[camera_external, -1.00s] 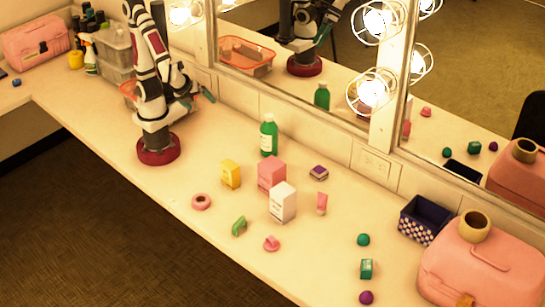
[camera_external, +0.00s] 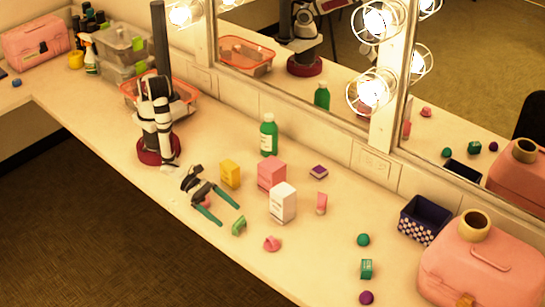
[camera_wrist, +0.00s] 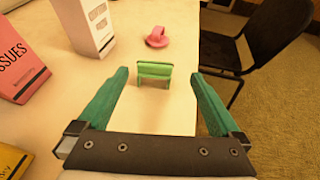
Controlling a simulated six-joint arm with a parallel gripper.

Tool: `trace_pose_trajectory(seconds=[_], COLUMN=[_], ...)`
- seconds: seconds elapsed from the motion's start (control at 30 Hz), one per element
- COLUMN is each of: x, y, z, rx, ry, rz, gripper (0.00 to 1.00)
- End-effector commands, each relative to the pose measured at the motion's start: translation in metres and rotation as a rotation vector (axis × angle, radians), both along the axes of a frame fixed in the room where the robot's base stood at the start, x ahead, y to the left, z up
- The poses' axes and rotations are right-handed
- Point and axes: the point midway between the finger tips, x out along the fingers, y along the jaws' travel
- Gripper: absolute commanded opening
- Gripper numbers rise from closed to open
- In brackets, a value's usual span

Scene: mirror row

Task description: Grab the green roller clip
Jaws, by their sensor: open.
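The green roller clip (camera_external: 239,226) lies on the counter near its front edge. In the wrist view the clip (camera_wrist: 155,71) sits beyond and between my fingertips, with bare counter around it. My gripper (camera_external: 223,212) is open and empty, its green fingers spread and pointing toward the clip. It also shows in the wrist view (camera_wrist: 158,76), with one finger on each side of the clip and apart from it.
A pink tissue box (camera_external: 271,175), a white box (camera_external: 283,203) and a yellow box (camera_external: 230,174) stand behind the clip. The pink roll (camera_external: 205,203) is partly hidden under my gripper. The counter's front edge is close.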

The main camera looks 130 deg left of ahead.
Motion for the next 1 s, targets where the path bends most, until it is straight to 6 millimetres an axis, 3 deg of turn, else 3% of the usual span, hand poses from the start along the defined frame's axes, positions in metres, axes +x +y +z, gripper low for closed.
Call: trace_pose_trajectory(seconds=[0.23,0.5,0.9,1.0], x=[0.04,0.045,0.045,0.045], y=[0.014,0.015,0.015,0.015], z=[-0.016,-0.018,-0.018,-0.018], rx=[0.001,0.001,0.001,0.001], ry=[-0.002,-0.001,-0.001,-0.001], rz=[0.002,0.002,0.002,0.002], gripper=[1.0,0.98,0.26,0.14])
